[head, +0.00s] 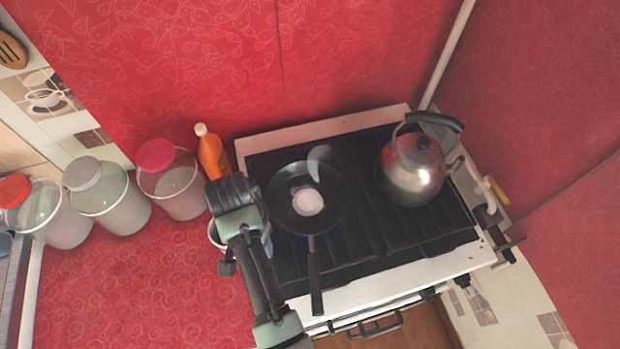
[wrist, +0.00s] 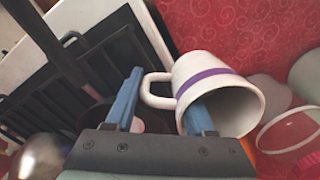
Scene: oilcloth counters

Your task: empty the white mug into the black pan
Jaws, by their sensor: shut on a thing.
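The white mug with a purple band (wrist: 215,75) is in the wrist view, its open mouth toward the lower right. Its handle (wrist: 150,88) lies between the fingers of my gripper (wrist: 160,105), which is shut on the mug.
A metal kettle (head: 415,175) stands on the stove (head: 365,235) right of the pan. An orange bottle (head: 211,153) and several lidded jars (head: 106,200) stand at the left. The red counter (head: 130,285) in front of the jars is clear.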

